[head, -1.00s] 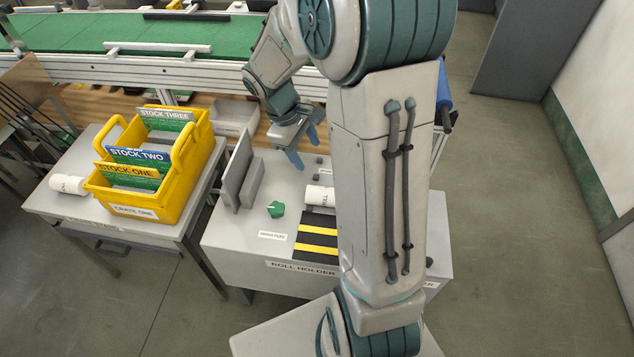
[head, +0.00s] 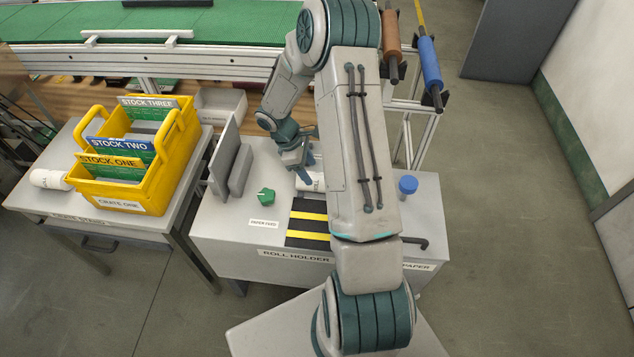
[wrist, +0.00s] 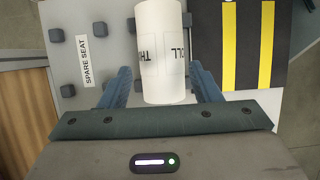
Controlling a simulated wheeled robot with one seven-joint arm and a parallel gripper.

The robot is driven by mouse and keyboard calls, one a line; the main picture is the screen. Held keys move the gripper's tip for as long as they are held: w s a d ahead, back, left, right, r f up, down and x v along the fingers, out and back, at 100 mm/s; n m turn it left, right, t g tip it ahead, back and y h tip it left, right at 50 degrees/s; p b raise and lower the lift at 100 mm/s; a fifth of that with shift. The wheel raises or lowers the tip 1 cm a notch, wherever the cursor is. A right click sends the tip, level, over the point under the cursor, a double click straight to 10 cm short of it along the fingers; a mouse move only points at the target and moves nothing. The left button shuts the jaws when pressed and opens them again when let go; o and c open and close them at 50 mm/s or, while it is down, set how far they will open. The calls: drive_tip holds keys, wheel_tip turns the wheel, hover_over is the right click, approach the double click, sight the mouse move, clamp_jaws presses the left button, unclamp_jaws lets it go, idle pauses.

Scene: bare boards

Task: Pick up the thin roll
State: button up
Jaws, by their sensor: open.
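The thin roll is a white cylinder with a black-lettered label (wrist: 162,22). It lies on the grey bench top, and in the head view only part of it (head: 316,184) shows past my gripper (head: 305,170). In the wrist view my blue-grey fingers (wrist: 161,82) are open, one on each side of the roll's near end. A gap shows between the roll and the left finger; the right finger is very close to it, and I cannot tell if it touches.
A black mat with yellow stripes (head: 308,216) lies beside the roll. Grey upright plates (head: 225,160) and a green knob (head: 266,196) stand to the left, a blue-capped item (head: 408,186) to the right. The yellow crate (head: 150,180) and another white roll (head: 48,179) are on the left table.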

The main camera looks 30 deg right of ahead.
sight(314, 175)
drive_tip(key=x, duration=0.6)
drive_tip(key=shift+s+d+f, duration=0.15)
drive_tip(key=shift+s, duration=0.05)
drive_tip(key=shift+c, duration=0.4)
drive_tip(key=c, duration=0.7)
